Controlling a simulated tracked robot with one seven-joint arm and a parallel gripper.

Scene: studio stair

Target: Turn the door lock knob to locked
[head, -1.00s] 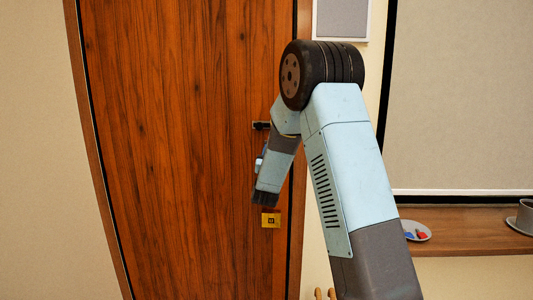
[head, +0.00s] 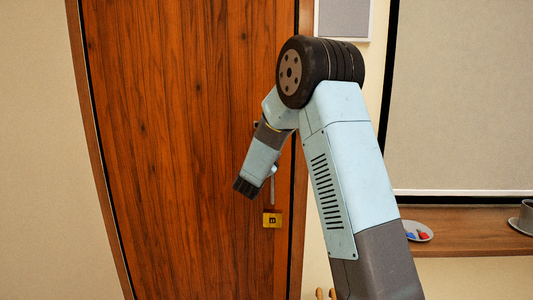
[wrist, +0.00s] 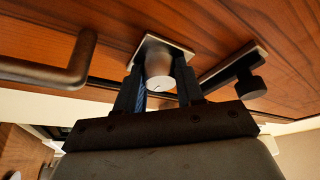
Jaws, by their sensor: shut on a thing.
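The door lock knob (wrist: 159,68) is a pale round knob on a square metal plate (wrist: 176,46) on the wooden door (head: 180,150). In the wrist view my gripper (wrist: 159,80) has one finger on each side of the knob and is shut on it. A small dark mark shows on the knob's end face. In the head view my arm hides the knob, and I cannot make out the fingers there. A yellow plate with a dark symbol (head: 272,219) is on the door below my wrist.
A bar handle (wrist: 55,74) is left of the knob in the wrist view. A metal strip with a dark round knob (wrist: 249,83) is close on the right. In the head view a shelf (head: 465,232) with a small dish (head: 418,231) stands at the right.

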